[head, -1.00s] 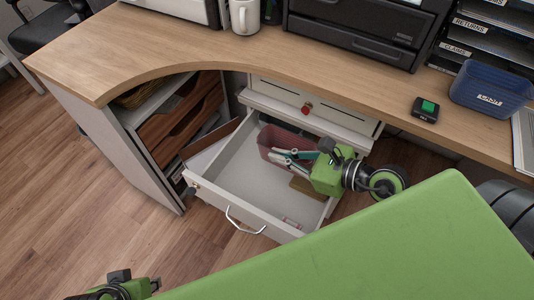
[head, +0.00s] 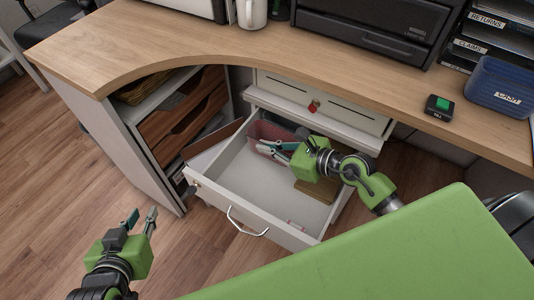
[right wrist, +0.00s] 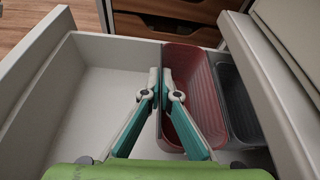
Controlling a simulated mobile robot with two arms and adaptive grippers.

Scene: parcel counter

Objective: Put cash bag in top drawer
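A white drawer (head: 232,197) is pulled out below a shut drawer front (head: 345,115) with a red key or knob (head: 313,106). My right gripper (head: 270,149) reaches into the open drawer, over a red ribbed bin (head: 259,131). My left gripper (head: 141,217) is open and empty above the floor, left of the drawer.
A dark grey bin (right wrist: 236,98) sits beside the red one. A flat brown item (head: 314,192) lies in the drawer, partly hidden by my arm. The drawer's front floor is mostly clear.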

